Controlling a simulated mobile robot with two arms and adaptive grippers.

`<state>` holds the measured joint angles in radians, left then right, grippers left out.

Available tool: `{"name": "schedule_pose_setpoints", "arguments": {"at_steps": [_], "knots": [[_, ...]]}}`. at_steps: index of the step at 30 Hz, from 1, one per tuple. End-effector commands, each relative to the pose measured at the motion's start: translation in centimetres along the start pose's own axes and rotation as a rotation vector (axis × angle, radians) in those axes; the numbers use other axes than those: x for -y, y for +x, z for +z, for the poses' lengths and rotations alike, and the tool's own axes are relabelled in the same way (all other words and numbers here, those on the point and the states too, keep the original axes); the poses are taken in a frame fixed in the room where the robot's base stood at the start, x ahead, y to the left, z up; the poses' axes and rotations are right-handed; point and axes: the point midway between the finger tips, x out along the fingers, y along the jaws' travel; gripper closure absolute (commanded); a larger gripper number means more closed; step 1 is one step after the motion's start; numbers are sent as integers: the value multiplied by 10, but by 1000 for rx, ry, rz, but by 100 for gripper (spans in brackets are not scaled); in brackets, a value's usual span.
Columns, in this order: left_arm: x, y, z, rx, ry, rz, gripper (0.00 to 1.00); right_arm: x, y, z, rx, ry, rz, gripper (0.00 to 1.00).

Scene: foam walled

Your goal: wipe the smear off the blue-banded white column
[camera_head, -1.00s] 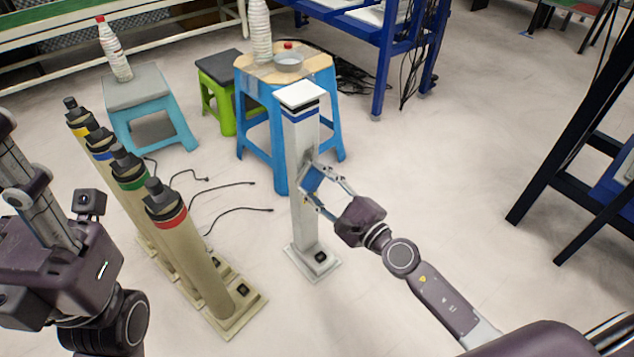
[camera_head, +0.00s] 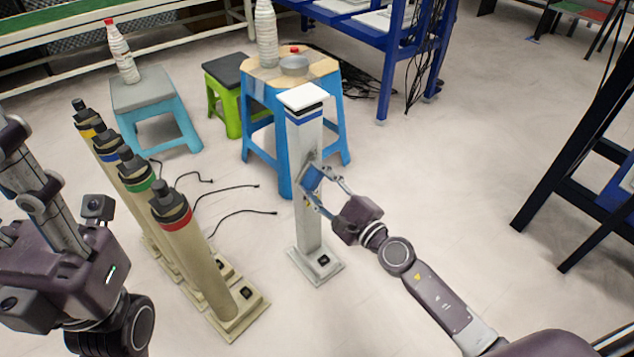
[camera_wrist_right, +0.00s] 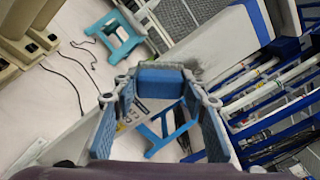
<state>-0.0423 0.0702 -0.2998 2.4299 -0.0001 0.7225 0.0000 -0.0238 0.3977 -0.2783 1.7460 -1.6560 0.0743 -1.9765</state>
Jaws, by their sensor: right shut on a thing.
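The white column (camera_head: 308,137) stands upright on a square base in the middle of the head view, with a blue band (camera_head: 303,114) below its cap. In the right wrist view the column (camera_wrist_right: 214,43) runs diagonally, its blue band (camera_wrist_right: 257,20) at upper right. My right gripper (camera_head: 316,185) is shut on a blue block (camera_wrist_right: 160,75), which is at the column's side about mid-height and appears to touch it. A greyish patch, possibly the smear, shows beside the block; the block hides part of that surface. My left gripper (camera_head: 25,165) is at the left edge, away from the column; its fingertips are unclear.
Several beige posts with coloured bands (camera_head: 180,235) stand left of the column. A blue stool (camera_head: 282,160) with a bowl and bottle is close behind it. Black cables (camera_head: 225,213) lie on the floor. Clear floor lies to the right, before a dark frame (camera_head: 560,170).

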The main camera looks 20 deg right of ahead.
Motion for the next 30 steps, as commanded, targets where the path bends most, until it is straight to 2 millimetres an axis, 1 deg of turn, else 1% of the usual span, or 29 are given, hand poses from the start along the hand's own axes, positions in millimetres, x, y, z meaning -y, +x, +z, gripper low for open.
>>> {"name": "schedule_pose_setpoints", "arguments": {"at_steps": [30], "knots": [[0,0,0,1,-1,-1,60,0,20,0,0,0,0,80]]}}
